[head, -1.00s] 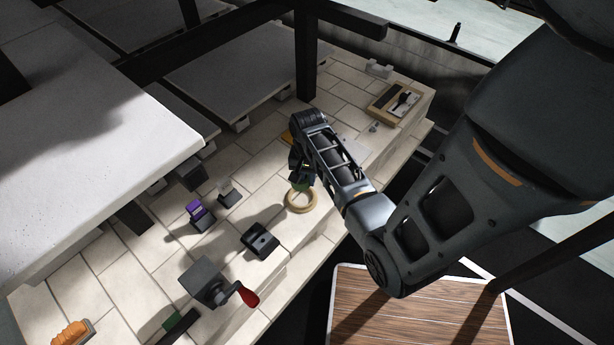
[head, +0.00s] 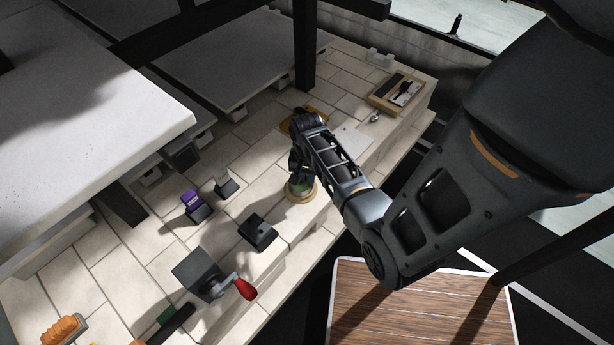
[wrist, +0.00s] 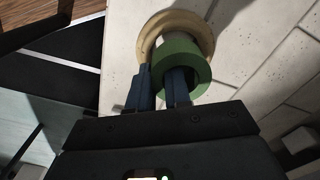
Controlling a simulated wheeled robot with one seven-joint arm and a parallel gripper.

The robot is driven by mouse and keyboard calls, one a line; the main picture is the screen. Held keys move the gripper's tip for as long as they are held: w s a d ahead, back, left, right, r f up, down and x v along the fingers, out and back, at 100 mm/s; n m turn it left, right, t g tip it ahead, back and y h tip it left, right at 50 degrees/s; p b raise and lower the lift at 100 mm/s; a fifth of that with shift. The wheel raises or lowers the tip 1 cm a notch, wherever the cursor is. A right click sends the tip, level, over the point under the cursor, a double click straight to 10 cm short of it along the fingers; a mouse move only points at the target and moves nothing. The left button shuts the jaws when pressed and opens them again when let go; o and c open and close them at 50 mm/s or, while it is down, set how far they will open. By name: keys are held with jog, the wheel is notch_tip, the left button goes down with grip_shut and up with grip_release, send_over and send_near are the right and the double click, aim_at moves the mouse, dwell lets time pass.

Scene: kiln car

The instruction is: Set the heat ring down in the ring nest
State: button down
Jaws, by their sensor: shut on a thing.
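The heat ring, a short green tube, shows in the wrist view (wrist: 201,68) and in the head view (head: 299,186). My gripper (wrist: 161,70) is shut on its wall, with one dark blue finger inside the bore and one outside. A tan round ring, which looks like the ring nest, shows on the pale tiles in the wrist view (wrist: 152,38) and the head view (head: 291,197). The heat ring overlaps the nest, offset toward my gripper in the wrist view. Whether it touches the nest I cannot tell. My gripper in the head view (head: 299,174) partly hides both.
A black block (head: 258,234) and a grey box with a red-handled crank (head: 200,272) stand nearby. A purple item in a holder (head: 193,202) is to the left. A wooden tray (head: 398,92) lies at the far right. Raised slabs (head: 90,130) and a post (head: 305,60) bound the space.

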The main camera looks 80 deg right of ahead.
jog(key=shift+f+b, duration=0.6)
jog(key=shift+f, duration=0.25)
jog(key=shift+r+p, duration=0.25)
jog(key=shift+p, duration=0.05)
dwell(0.5)
jog(key=shift+r+p, duration=0.45)
jog(key=shift+p, duration=0.1)
dwell(0.5)
jog(key=shift+f, duration=0.65)
dwell(0.5)
dwell(0.6)
jog(key=c, duration=1)
grip_release()
jog(key=shift+r, duration=3.9)
